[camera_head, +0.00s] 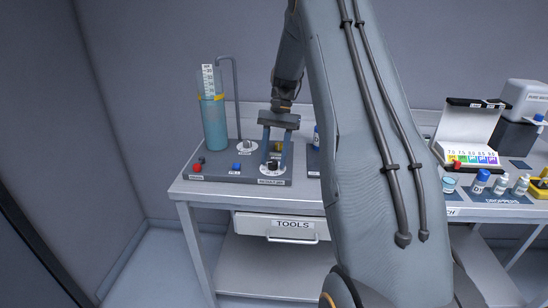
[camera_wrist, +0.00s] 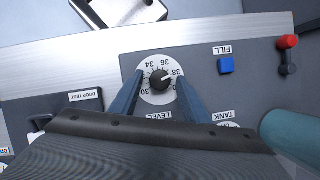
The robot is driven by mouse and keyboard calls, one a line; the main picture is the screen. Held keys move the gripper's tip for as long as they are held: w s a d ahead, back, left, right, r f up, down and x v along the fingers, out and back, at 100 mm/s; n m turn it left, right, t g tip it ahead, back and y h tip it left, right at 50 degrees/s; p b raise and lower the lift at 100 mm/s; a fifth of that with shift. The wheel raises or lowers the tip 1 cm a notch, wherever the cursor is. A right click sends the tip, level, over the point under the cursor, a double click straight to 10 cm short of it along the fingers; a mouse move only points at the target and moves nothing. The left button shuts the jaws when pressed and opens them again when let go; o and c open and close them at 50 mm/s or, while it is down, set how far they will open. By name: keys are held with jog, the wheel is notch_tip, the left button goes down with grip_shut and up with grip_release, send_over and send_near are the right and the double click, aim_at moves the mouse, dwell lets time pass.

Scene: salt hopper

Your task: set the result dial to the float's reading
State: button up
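The result dial (camera_wrist: 160,79) is a black knob on a white disc with numbers, 30, 34, 36 and 38 among them. Its white pointer mark seems to point right and slightly up, towards 38. The float's white scaled stem (camera_head: 207,79) stands in the tall cylinder of blue-green liquid (camera_head: 214,122); its figures are too small to read. My gripper (camera_wrist: 159,78) is open, its two blue-grey fingers on either side of the knob with gaps visible. In the head view my gripper (camera_head: 273,160) hangs down over the dial's panel. I cannot tell whether the fingertips reach the knob's height.
A blue FILL button (camera_wrist: 226,66) and a red valve handle (camera_wrist: 288,42) sit near the dial. A white dial (camera_head: 245,147) and a bent pipe (camera_head: 236,95) stand beside the cylinder. Bottles and a colour chart (camera_head: 470,145) are on the right bench. A TOOLS drawer (camera_head: 291,228) is below.

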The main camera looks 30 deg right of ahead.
dwell(0.3)
jog(key=b+v, duration=0.2)
jog(key=v, duration=0.5)
jog(key=shift+r, duration=0.4)
jog(key=shift+d, duration=0.1)
jog(key=s+a+f+n+t+h, duration=0.1)
jog(key=s+a+f+n, duration=0.1)
jog(key=s+a, duration=0.4)
jog(key=s+a+f+n+t+h, duration=0.1)
jog(key=s+a+f+n, duration=0.2)
jog(key=s+a, duration=0.4)
jog(key=s+a+f+n+t+h, duration=0.1)
jog(key=s+a+n, duration=0.4)
jog(key=s, duration=0.7)
notch_tip(320, 180, down, 3)
jog(key=shift+a+r+t+h, duration=0.3)
jog(key=shift+a+t, duration=0.2)
jog(key=shift+a, duration=0.65)
jog(key=shift+s, duration=0.1)
